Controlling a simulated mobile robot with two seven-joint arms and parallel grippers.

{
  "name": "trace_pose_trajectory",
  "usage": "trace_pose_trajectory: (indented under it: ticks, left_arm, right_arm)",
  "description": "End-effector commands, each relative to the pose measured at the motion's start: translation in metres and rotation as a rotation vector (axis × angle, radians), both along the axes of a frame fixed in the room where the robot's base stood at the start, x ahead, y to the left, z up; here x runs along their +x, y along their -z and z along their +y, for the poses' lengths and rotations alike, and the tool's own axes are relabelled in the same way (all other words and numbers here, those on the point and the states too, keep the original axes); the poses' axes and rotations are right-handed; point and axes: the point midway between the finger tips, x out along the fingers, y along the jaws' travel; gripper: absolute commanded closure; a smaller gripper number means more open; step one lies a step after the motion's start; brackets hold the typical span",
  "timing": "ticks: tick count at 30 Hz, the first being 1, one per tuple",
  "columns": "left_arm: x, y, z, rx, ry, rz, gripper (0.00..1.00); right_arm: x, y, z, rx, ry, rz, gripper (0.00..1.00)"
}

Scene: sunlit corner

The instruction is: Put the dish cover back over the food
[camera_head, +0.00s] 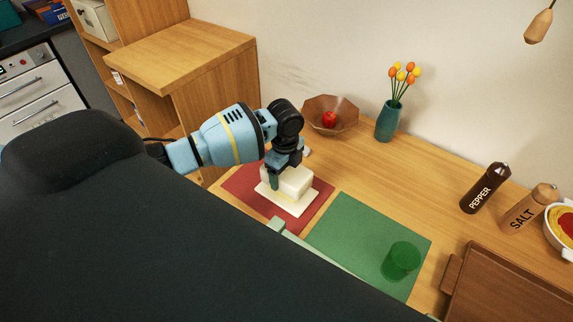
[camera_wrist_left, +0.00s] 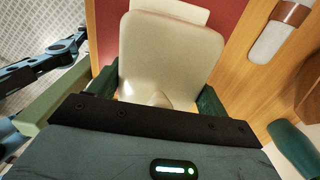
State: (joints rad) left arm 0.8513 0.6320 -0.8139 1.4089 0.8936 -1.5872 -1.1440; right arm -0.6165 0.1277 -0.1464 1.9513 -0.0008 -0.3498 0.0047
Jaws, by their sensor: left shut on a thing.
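The cream dish cover (camera_head: 291,178) is a rounded block above the red mat at the table's left end. My left gripper (camera_head: 287,170) points down and is shut on the cover, with its green fingers on either side. In the left wrist view the cover (camera_wrist_left: 170,50) fills the space between the fingers (camera_wrist_left: 157,93). A flat cream dish (camera_head: 287,200) lies on the red mat, below the cover and partly hidden by it. I cannot tell whether the cover touches the dish. No food shows on the dish. My right gripper is out of view.
A wooden bowl (camera_head: 345,128) with a red apple (camera_head: 329,119) and a teal flower vase (camera_head: 388,124) stand behind. A green mat (camera_head: 350,235) with a green glass (camera_head: 401,262) is to the right, then a brown tray (camera_head: 510,295), pepper (camera_head: 484,188) and salt (camera_head: 528,208).

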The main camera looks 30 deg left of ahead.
Motion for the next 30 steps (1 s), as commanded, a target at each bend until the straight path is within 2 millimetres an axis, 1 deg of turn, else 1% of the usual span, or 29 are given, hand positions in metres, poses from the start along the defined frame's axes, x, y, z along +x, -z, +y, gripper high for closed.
trace_pose_trajectory:
  ticks: [1, 3, 12, 30]
  left_arm:
    - [-0.001, 0.008, 0.000, 0.000, 0.000, 0.006, 0.51]
    - [-0.001, 0.014, 0.000, 0.000, 0.000, 0.006, 0.51]
    - [0.000, 0.030, 0.000, -0.001, 0.000, 0.003, 0.51]
    - [0.000, 0.032, 0.000, -0.001, 0.000, 0.000, 0.51]
  right_arm:
    - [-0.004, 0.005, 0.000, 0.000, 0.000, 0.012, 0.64]
    - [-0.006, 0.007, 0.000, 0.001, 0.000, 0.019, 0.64]
    - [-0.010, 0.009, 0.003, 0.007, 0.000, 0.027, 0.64]
    - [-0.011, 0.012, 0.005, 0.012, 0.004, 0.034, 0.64]
